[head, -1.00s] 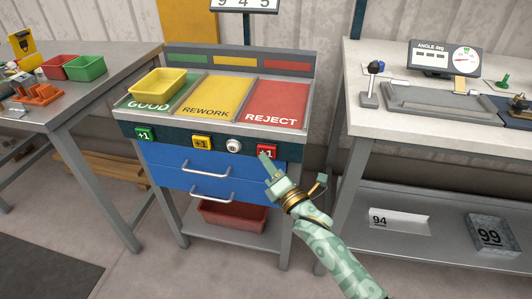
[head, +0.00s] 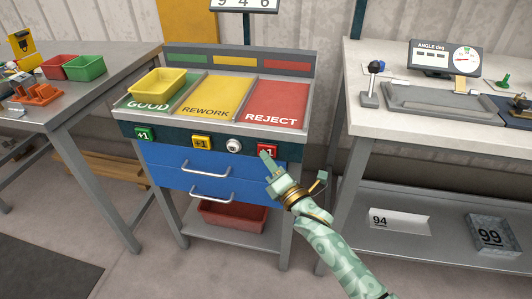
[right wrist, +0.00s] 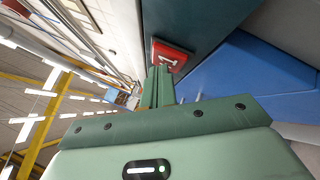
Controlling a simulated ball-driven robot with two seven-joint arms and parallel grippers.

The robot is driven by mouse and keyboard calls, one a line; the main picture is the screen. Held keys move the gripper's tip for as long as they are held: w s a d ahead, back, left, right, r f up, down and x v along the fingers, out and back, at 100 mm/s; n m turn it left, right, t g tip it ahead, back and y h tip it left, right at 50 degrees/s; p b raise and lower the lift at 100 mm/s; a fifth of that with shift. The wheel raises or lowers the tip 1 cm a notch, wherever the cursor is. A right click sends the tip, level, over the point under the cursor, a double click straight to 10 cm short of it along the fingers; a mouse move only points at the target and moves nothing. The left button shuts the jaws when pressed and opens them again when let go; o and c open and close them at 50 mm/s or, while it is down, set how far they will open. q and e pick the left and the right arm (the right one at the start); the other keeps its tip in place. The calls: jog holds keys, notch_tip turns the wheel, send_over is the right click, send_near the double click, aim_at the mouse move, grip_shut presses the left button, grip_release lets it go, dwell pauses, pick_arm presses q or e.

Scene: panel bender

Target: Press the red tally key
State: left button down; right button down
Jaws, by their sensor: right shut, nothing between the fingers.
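The red tally key (head: 269,149) sits at the right end of the dark front strip of the sorting stand, below the REJECT area. My right gripper (head: 265,155) is shut and empty, with its tips at the key, covering part of it. In the right wrist view the red key (right wrist: 169,55) lies just past the shut fingertips (right wrist: 160,70); I cannot tell for sure whether they touch. The counter display (head: 244,4) above the stand is cut by the top edge and reads 9 4 6. My left gripper is not in view.
On the same strip are a green key (head: 145,134), a yellow key (head: 202,142) and a round white button (head: 234,146). Blue drawers (head: 200,167) with handles lie below. A yellow bin (head: 158,83) stands on the GOOD area. Workbenches stand on both sides.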

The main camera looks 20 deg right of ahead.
jog(key=shift+s+a, duration=0.1)
jog(key=s+a+p, duration=0.2)
jog(key=s+a, duration=0.1)
jog(key=s, duration=0.2)
jog(key=shift+s+a, duration=0.2)
jog(key=shift+a, duration=0.1)
dwell(0.8)
dwell(0.5)
